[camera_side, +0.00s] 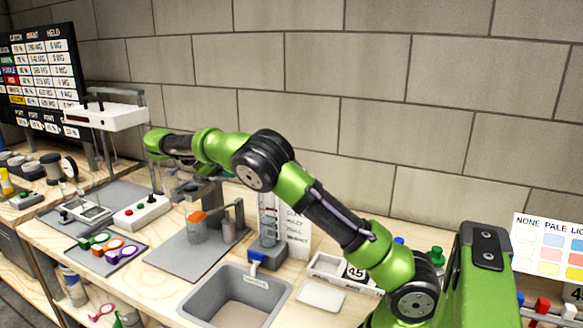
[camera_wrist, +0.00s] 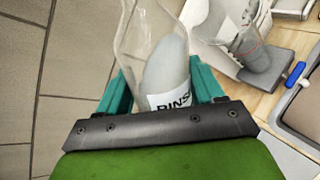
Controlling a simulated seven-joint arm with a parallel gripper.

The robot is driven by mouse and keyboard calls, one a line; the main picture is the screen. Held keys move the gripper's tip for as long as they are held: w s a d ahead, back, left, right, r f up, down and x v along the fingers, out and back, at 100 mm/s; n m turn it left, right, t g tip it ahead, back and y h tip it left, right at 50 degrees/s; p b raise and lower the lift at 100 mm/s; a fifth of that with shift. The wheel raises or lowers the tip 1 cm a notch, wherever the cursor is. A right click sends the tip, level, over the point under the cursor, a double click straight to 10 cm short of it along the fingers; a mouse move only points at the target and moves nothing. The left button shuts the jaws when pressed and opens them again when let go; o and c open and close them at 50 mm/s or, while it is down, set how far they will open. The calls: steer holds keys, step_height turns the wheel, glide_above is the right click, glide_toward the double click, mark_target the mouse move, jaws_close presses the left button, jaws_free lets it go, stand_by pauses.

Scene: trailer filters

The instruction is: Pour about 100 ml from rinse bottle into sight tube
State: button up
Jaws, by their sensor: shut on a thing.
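The rinse bottle (camera_wrist: 168,70) is clear, with pale grey contents and a white label reading "RINS". It stands between the teal fingers of my gripper (camera_wrist: 164,88), which is shut on it. The bottle's top runs out of the wrist view. I cannot tell its tilt or make it out clearly in the side view. The sight tube (camera_side: 268,212) is a clear marked column on a grey foot with a blue valve, behind the sink. A clear vessel on a grey foot, apparently the sight tube (camera_wrist: 240,38), shows right of the bottle in the wrist view, apart from it.
A grey sink (camera_side: 238,294) lies in front of the tube. A beaker with orange at its rim (camera_side: 196,228) stands on a grey mat (camera_side: 172,258). A white card (camera_side: 297,232) stands behind the tube. A white tray (camera_side: 320,300) lies right of the sink. The block wall is close behind.

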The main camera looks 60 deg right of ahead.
steer(key=shift+w+f+m+t, duration=0.2)
steer(key=shift+w+m+t, duration=0.25)
steer(key=shift+m+t, duration=0.35)
stand_by(3.4)
steer(key=shift+w+r+m+t+y, duration=0.2)
steer(key=shift+r+m+t+y, duration=0.1)
steer(key=shift+r+m+t, duration=0.25)
stand_by(1.9)
steer(key=shift+s+t, duration=0.25)
steer(key=shift+t, duration=0.1)
stand_by(1.0)
